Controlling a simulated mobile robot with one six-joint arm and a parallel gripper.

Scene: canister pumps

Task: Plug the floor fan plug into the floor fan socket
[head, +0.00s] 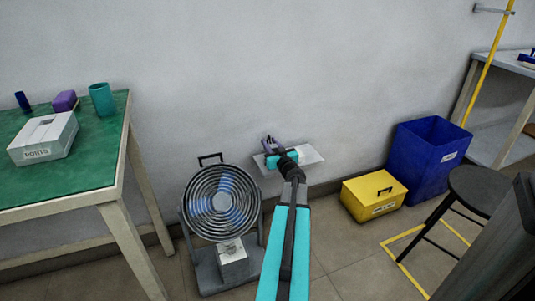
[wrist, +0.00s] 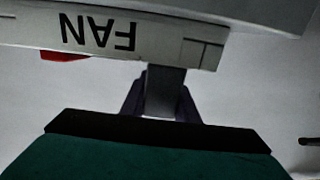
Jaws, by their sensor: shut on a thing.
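My gripper (head: 270,144) is at the wall above and right of the floor fan (head: 222,205), beside a pale panel (head: 308,156). In the wrist view my gripper (wrist: 162,103) is shut on a dark grey block, which I take for the floor fan plug (wrist: 166,88). The far end of the plug meets or overlaps the lower edge of a pale unit lettered FAN (wrist: 100,33), seen upside down. I take this unit for the floor fan socket. I cannot tell whether the plug is in it; the opening is hidden. The plug is not clear in the head view.
A red part (wrist: 65,56) shows at the FAN unit's edge. A yellow box (head: 374,196), a blue bin (head: 430,158) and a dark stool (head: 480,185) stand at right. A green-topped table (head: 85,168) is at left. Floor between fan and yellow box is clear around my arm.

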